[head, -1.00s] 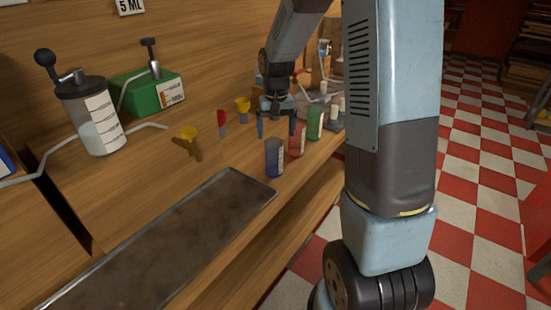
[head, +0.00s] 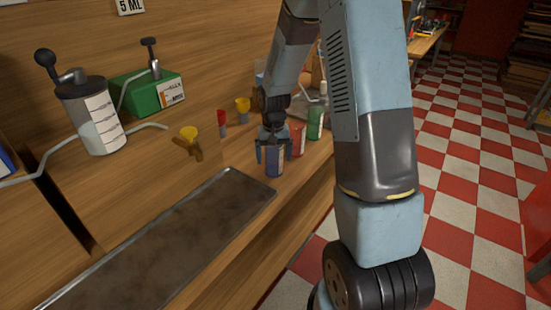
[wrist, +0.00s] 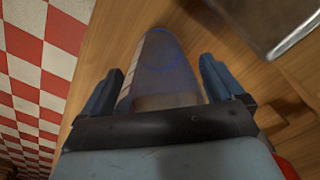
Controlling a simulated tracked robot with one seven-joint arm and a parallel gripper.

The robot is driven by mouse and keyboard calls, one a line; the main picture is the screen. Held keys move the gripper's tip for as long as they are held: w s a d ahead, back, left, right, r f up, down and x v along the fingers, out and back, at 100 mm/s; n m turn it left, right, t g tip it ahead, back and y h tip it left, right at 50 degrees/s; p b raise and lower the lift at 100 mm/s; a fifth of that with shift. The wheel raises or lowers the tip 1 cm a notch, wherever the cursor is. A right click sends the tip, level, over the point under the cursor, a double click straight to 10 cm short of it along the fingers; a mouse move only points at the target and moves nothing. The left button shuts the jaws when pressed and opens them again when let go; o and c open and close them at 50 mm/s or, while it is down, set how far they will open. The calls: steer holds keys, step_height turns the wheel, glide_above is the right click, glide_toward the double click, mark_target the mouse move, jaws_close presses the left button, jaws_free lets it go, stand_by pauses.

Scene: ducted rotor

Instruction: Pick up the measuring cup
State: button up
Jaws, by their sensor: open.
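A blue cup with a white label (head: 274,165), apparently the measuring cup, stands upright on the wooden bench near the tray's far end. My gripper (head: 273,152) points down over this cup, with a finger on either side of its upper part. In the wrist view, the see-through, blue-edged cup (wrist: 160,62) lies between the two spread fingers of my gripper (wrist: 162,80). The gripper is open. Whether either finger touches the cup cannot be told.
A red cup (head: 298,140) and a green cup (head: 315,122) stand close behind. A metal tray (head: 170,240) lies in front. The bench edge is at right.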

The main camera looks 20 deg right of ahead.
steer(key=c, duration=1.1)
steer(key=shift+r, duration=0.1)
